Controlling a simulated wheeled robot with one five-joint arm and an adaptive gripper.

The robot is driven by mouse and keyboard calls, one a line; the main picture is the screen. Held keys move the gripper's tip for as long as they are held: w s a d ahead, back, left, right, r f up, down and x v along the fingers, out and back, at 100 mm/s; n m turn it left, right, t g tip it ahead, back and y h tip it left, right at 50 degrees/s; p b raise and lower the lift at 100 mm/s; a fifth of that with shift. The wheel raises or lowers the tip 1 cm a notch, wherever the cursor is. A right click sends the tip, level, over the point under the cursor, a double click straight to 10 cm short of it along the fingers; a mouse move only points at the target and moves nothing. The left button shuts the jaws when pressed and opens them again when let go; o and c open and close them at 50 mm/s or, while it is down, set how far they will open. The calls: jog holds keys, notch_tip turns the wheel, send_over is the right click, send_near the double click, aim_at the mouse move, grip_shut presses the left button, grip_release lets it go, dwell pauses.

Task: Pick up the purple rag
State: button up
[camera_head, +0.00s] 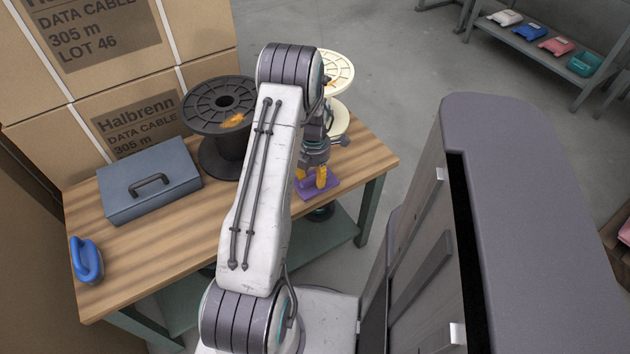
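The purple rag (328,187) lies on the wooden workbench near its right end, close to the front edge. My gripper (313,184) points down right over the rag, its two orange fingertips spread apart with a small gap between them. The fingertips are at or just above the cloth; I cannot tell if they touch it. My gripper and arm hide part of the rag's left and far side.
On the workbench (225,215) stand a black spool (218,104), a cream spool (337,75) partly behind my gripper, a grey-blue toolbox (150,181) and a blue handled object (86,260). Cartons (60,115) rise behind. A tall grey cabinet (535,200) stands close on the right.

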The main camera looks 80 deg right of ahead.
aim_at(316, 177)
jog(key=c, duration=0.7)
jog(key=shift+r, duration=0.15)
grip_shut()
jog(key=shift+r, duration=0.5)
jog(key=r, duration=0.3)
jog(key=shift+s+a+r, duration=0.25)
jog(key=shift+s+a, duration=0.1)
jog(key=s+a+r, duration=0.6)
jog(key=s+a, duration=0.1)
jog(key=shift+s+a+r+p, duration=0.15)
jog(key=shift+s+a+p, duration=0.05)
jog(key=shift+a+p, duration=0.15)
jog(key=shift+o, duration=2.4)
grip_release()
grip_shut()
